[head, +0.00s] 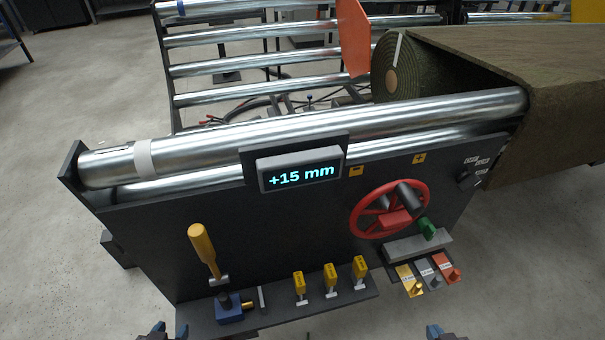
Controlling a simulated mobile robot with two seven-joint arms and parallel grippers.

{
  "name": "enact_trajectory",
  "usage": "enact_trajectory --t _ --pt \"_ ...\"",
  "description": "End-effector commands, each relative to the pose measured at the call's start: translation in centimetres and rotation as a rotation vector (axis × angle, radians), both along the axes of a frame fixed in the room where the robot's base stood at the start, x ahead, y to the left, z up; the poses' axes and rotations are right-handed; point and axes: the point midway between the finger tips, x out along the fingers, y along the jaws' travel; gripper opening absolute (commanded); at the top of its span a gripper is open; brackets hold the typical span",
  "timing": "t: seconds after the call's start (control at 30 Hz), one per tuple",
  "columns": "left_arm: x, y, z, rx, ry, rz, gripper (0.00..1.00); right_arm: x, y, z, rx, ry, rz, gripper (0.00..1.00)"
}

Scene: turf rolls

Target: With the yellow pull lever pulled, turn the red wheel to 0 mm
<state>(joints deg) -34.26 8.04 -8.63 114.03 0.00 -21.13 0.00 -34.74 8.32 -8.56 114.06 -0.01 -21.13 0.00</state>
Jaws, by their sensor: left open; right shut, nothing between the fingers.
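The red wheel (357,222) is on the right of the dark panel, with a dark grip near its top and a red block at its middle. The display (300,176) reads +15 mm. A large yellow lever (201,243) stands up at the panel's left, leaning slightly left; I cannot tell from this view if it is pulled. My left gripper (166,331) is open at the bottom edge, below and left of the lever, touching nothing. My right gripper (446,332) is shut and empty at the bottom edge, below and right of the wheel. Only the tips of both show.
Several small yellow levers (331,280) stand on the front ledge, right of a blue block (229,308). Gold, grey and red tagged pieces (427,272) and a green knob (428,229) sit below the wheel. Metal rollers (300,125) and a turf roll (395,70) lie behind.

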Motion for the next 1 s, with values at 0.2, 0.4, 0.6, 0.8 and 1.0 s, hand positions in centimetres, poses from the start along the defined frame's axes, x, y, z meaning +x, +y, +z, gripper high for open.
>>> enact_trajectory --t 0.2,0.4,0.6,0.8,1.0 --pt "-0.1 0.0 0.0 0.001 0.002 0.001 0.43 -0.2 0.0 -0.1 0.001 0.005 -0.001 0.0" --pt "-0.3 0.2 -0.1 0.003 0.006 0.001 0.43 0.0 0.1 -0.1 0.003 0.001 -0.001 0.0" --pt "-0.4 0.2 -0.2 0.004 0.008 0.001 0.43 0.4 0.3 0.2 0.005 -0.008 0.0 0.0" --pt "-0.4 0.2 -0.2 0.004 0.008 0.001 0.43 0.8 0.3 0.3 0.005 -0.014 0.002 0.0" --pt "-0.3 0.2 -0.2 0.004 0.006 0.001 0.43 0.7 0.3 0.3 0.005 -0.013 0.002 0.0"
